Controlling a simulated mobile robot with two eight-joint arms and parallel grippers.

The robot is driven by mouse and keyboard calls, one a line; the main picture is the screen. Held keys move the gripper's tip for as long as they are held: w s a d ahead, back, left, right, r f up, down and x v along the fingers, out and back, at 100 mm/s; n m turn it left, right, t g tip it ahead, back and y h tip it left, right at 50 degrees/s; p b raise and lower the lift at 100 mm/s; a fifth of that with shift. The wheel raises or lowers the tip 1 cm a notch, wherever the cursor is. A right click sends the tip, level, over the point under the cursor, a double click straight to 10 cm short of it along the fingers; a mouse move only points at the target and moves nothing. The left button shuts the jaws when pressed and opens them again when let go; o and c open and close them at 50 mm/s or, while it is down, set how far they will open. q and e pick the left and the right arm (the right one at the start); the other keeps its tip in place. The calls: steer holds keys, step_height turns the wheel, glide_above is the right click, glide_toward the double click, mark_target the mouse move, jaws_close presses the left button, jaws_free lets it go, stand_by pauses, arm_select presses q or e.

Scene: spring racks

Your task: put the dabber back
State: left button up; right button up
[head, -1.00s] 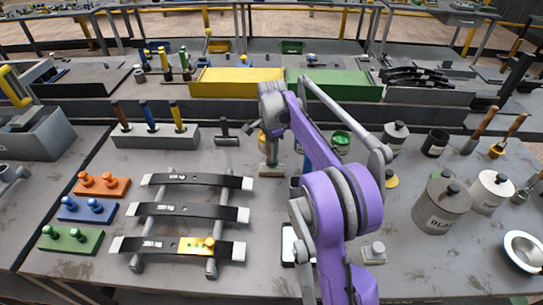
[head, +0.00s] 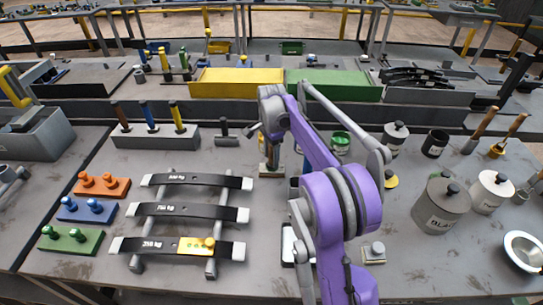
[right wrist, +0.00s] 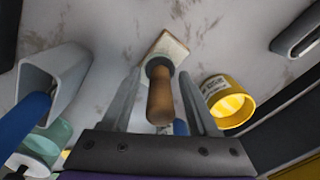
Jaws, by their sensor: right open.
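A dabber with a brown wooden handle (right wrist: 160,98) and a pale, flat rectangular pad (right wrist: 170,46) shows in the right wrist view. Its handle end points up toward the camera. In the head view its pale base (head: 271,170) sits on the bench, right of the black strips. My right gripper (right wrist: 160,82) is open, with a finger on each side of the handle in the picture and a gap at both sides. In the head view my right gripper (head: 258,131) is above the dabber, partly covered by my arm. My left gripper is not in view.
In the right wrist view a yellow cup (right wrist: 229,101) stands right and a grey square holder (right wrist: 58,75) with something blue stands left. In the head view, black spring strips (head: 190,210), a handle rack (head: 155,137) and several pots (head: 442,205) surround my arm.

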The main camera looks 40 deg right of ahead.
step_height(320, 180, up, 12)
steer(key=shift+p, duration=0.5)
